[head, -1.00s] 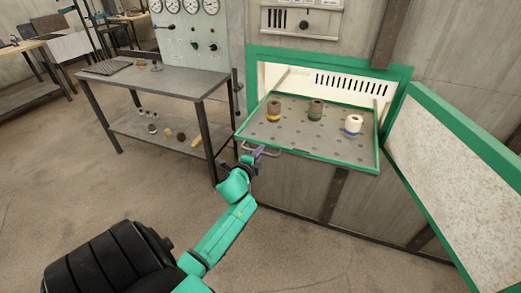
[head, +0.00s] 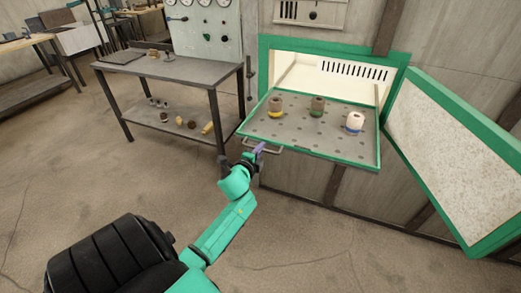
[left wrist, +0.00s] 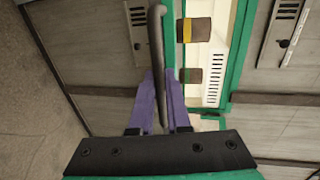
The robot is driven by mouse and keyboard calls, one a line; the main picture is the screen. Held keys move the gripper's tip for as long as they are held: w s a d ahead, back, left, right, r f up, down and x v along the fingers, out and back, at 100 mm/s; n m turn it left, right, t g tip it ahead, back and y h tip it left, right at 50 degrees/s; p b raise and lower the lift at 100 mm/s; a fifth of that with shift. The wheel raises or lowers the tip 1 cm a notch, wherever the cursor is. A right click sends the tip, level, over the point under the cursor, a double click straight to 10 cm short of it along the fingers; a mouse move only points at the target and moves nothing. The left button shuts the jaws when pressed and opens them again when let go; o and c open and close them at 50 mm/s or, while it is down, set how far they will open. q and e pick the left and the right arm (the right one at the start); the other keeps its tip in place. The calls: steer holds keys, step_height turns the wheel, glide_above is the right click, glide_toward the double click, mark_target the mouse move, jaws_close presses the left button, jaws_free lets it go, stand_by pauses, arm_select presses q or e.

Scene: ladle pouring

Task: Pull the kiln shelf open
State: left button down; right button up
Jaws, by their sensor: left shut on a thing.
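The kiln shelf (head: 300,140) is a grey perforated tray with a green rim, and it sticks out of the green-framed kiln opening (head: 330,68). Three banded pieces stand on it: a brown one with a yellow band (head: 275,107), a brown one with a green band (head: 317,107) and a white one with a blue band (head: 354,122). My left gripper (head: 259,149) is shut on the shelf's handle (head: 268,147) at the front edge. In the left wrist view the purple fingers (left wrist: 161,100) close around the handle bar (left wrist: 156,45). My right gripper is not in view.
The green-edged kiln door (head: 455,150) stands open at the right. A grey metal table (head: 165,75) with small items on its lower shelf stands left of the kiln. The floor (head: 340,240) in front is clear.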

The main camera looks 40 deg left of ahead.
arm_select(q)
steer(key=c, duration=0.9)
jaws_free()
steer(key=v, duration=1.4)
steer(key=shift+s+d, duration=0.1)
steer(key=shift+s, duration=0.15)
